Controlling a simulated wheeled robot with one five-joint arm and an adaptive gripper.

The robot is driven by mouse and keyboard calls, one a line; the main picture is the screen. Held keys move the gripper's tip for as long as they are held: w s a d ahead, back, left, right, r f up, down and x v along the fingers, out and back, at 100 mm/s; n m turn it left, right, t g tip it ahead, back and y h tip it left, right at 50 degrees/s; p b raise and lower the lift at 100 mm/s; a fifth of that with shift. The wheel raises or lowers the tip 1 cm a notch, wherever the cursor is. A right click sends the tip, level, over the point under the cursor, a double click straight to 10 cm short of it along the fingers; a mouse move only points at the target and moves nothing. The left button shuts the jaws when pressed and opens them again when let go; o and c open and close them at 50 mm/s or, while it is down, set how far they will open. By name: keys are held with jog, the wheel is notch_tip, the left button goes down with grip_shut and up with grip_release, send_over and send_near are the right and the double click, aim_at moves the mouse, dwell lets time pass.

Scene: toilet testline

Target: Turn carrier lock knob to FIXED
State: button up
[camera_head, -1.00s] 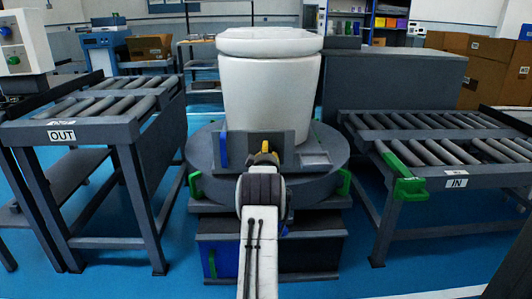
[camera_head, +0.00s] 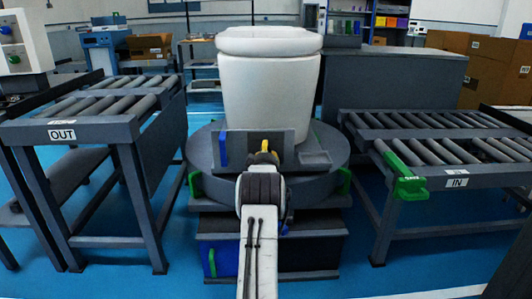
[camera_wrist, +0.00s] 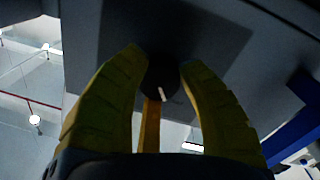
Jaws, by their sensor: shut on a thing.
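The carrier lock knob (camera_wrist: 162,78) is dark and round with a short white mark, on a grey panel in the wrist view. My gripper (camera_wrist: 163,66) is shut on it, with one yellow finger on each side. In the head view my gripper (camera_head: 264,150) is at the front of the grey carrier block (camera_head: 287,143), below a white toilet (camera_head: 268,90). My arm hides the knob there. Any FIXED label cannot be read. A narrow yellow piece (camera_wrist: 151,125) shows between the fingers, below the knob.
The carrier is on a round grey turntable (camera_head: 215,187) with blue and green handles. The OUT roller table (camera_head: 70,125) stands at left and the IN roller table (camera_head: 430,178) at right. A green lever (camera_head: 402,180) is on the IN table. Blue floor shows between them.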

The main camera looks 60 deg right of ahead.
jog(key=shift+w+r, duration=0.15)
jog(key=shift+r, duration=0.4)
jog(key=o, duration=0.9)
jog(key=shift+a, duration=0.1)
jog(key=o, duration=0.3)
jog(key=shift+f, duration=0.3)
jog(key=v, duration=1.2)
